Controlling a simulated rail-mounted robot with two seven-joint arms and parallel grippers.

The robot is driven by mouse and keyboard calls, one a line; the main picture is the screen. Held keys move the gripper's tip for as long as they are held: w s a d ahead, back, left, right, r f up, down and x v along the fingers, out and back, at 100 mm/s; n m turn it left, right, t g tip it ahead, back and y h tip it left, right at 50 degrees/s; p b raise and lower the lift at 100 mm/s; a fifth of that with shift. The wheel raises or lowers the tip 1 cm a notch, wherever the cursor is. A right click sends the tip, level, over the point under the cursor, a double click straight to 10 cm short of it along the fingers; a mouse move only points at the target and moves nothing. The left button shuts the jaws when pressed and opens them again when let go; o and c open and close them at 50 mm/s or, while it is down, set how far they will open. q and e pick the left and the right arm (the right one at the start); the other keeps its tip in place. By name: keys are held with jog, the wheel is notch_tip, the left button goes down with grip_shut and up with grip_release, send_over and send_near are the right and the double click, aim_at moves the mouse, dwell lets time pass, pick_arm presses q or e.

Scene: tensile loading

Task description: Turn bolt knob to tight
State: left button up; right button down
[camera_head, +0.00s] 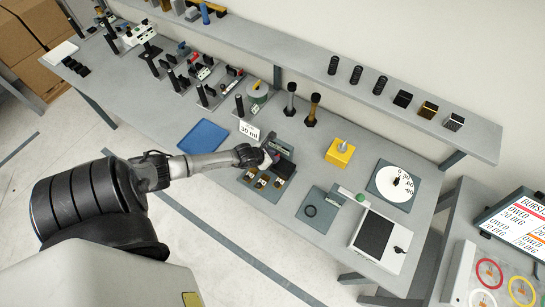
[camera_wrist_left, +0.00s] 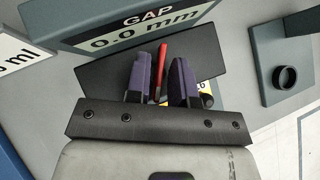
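My left gripper (camera_head: 270,157) is low over a dark bench fixture (camera_head: 286,168). In the left wrist view its two purple-black fingers (camera_wrist_left: 163,80) stand apart. A thin red bar (camera_wrist_left: 162,66) shows between them, close to the left finger; a narrow gap shows at the right finger. I cannot tell whether either finger touches it. The bolt knob cannot be made out clearly; the red bar may be part of it. A grey panel (camera_wrist_left: 70,22) behind the fixture reads "GAP 0.0 mm". My right gripper is not in view.
A blue tray (camera_head: 203,137) and a "30 ml" sign (camera_head: 249,131) are left of the fixture. Small brass-coloured parts (camera_head: 262,181) lie in front. A yellow block (camera_head: 340,153), a pad with a black ring (camera_head: 311,210) and a scale-like device (camera_head: 376,236) are to the right.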

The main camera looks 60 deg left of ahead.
pick_arm(q)
grip_shut()
jog(key=shift+f+b, duration=0.1)
jog(key=shift+b, duration=0.35)
jog(key=shift+m+h, duration=0.4)
jog(key=o, duration=0.5)
grip_release()
